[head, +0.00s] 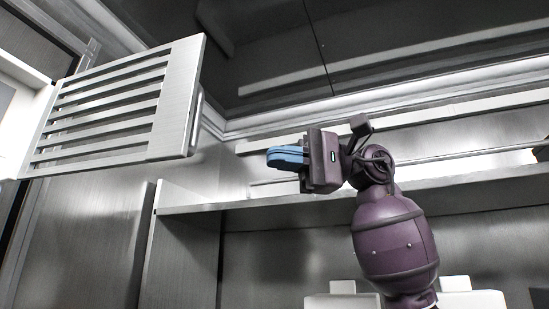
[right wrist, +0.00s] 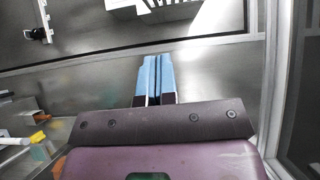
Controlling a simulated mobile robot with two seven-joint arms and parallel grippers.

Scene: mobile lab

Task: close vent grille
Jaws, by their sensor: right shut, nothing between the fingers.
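The vent grille (head: 112,107) is a white slatted panel at the upper left of the head view. It stands swung out from the wall, with a thin handle (head: 196,120) on its right edge. A white slatted part at the top of the right wrist view may be the grille (right wrist: 150,5). My right gripper (head: 270,157) has blue fingers, which are shut and empty. It is to the right of the grille, apart from it, with its fingers pointing left. The fingers also show in the right wrist view (right wrist: 155,62). My left gripper is not in view.
A metal shelf (head: 300,197) runs along the back wall below and behind my right gripper. White containers (head: 343,298) stand at the bottom. Dark panels (head: 300,50) are overhead. The space between the grille and my right gripper is clear.

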